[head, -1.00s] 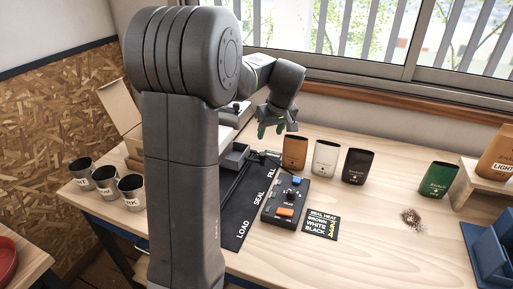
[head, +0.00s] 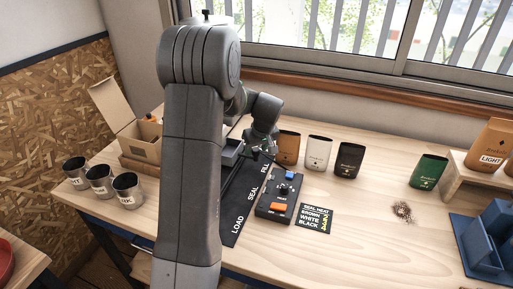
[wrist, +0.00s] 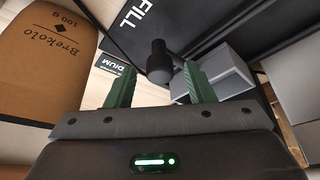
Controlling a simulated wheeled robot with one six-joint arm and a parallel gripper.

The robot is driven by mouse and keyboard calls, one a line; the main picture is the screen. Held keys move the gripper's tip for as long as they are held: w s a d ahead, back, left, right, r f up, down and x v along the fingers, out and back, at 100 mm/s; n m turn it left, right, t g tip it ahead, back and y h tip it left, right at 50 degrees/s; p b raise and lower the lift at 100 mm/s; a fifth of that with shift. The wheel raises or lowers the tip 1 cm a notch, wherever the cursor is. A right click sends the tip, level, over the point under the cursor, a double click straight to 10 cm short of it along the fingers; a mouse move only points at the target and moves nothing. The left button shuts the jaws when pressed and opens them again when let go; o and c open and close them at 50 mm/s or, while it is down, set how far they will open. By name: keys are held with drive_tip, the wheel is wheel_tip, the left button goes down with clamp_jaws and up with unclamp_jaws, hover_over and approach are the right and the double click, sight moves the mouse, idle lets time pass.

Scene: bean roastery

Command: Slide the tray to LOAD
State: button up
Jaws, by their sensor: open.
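The grey tray (head: 232,155) is at the FILL end of the black mat (head: 228,234), partly hidden by my arm. In the wrist view, a black knob (wrist: 158,62) stands between my fingers, with grey tray walls (wrist: 226,70) behind it to the right. My gripper (head: 257,150) is low over the far end of the mat. It is open, with its green fingers on either side of the knob and gaps showing. The LOAD mark is at the near end of the mat, with SEAL between.
A control box (head: 281,198) stands close right of the mat. Brown (head: 288,148), white (head: 319,154) and black (head: 349,160) pouches stand behind it. Metal cups (head: 127,190) and an open carton (head: 140,143) are at left. Spilled beans (head: 402,211) lie at right.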

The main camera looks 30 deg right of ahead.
drive_tip(key=shift+c, duration=0.3)
clamp_jaws()
drive_tip(key=shift+s+a+f+b, duration=0.1)
drive_tip(key=shift+s+a+b, duration=0.25)
drive_tip(key=shift+a+b, duration=0.1)
drive_tip(key=s+a+b, duration=0.2)
drive_tip(key=s+a, duration=0.3)
drive_tip(key=a, duration=0.1)
drive_tip(key=s+a+b, duration=0.2)
drive_tip(key=s+a, duration=0.3)
drive_tip(key=a, duration=0.2)
drive_tip(key=s+a+b, duration=0.2)
drive_tip(key=s+a, duration=0.3)
drive_tip(key=a, duration=0.1)
drive_tip(key=shift+s+a, duration=0.3)
drive_tip(key=shift+s, duration=0.05)
drive_tip(key=shift+o, duration=0.3)
unclamp_jaws()
drive_tip(key=shift+s+a, duration=0.1)
drive_tip(key=v, duration=1.4)
drive_tip(key=shift+p, duration=0.45)
